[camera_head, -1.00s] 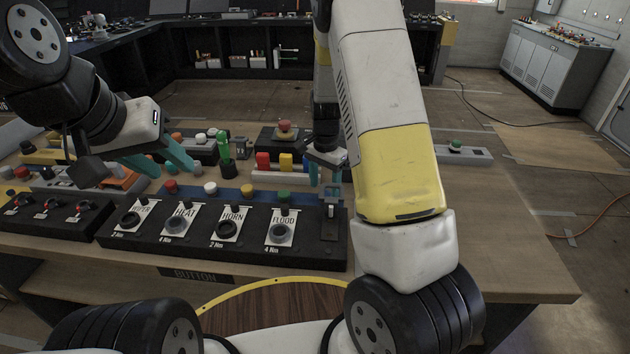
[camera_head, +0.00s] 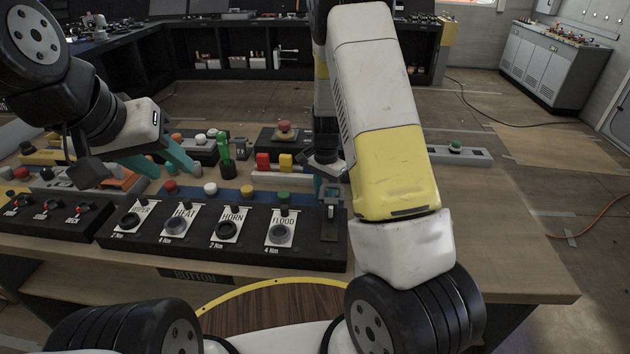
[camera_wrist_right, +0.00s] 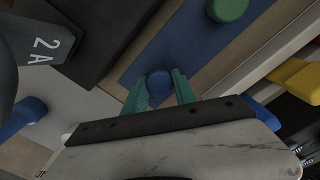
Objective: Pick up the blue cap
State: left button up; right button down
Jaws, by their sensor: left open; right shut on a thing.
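The blue cap (camera_wrist_right: 160,81) shows in the right wrist view, on a blue strip (camera_wrist_right: 190,40) and between the teal fingertips. My right gripper (camera_wrist_right: 160,88) is shut on it. In the head view my right gripper (camera_head: 320,188) is low at the right end of the strip, and the cap is hidden there. I cannot tell whether the cap is clear of the strip. My left gripper (camera_head: 166,166) is open and empty, above the left part of the bench.
A green cap (camera_head: 284,197), a yellow cap (camera_head: 247,191), a white cap (camera_head: 210,188) and a red cap (camera_head: 170,187) stand in a row on the strip. A black panel with labelled buttons (camera_head: 225,240) lies in front. The bench (camera_head: 470,240) is clear at right.

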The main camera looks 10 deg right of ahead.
jog(key=shift+r, duration=0.1)
notch_tip(320, 180, up, 10)
jog(key=shift+f, duration=0.1)
dwell(0.4)
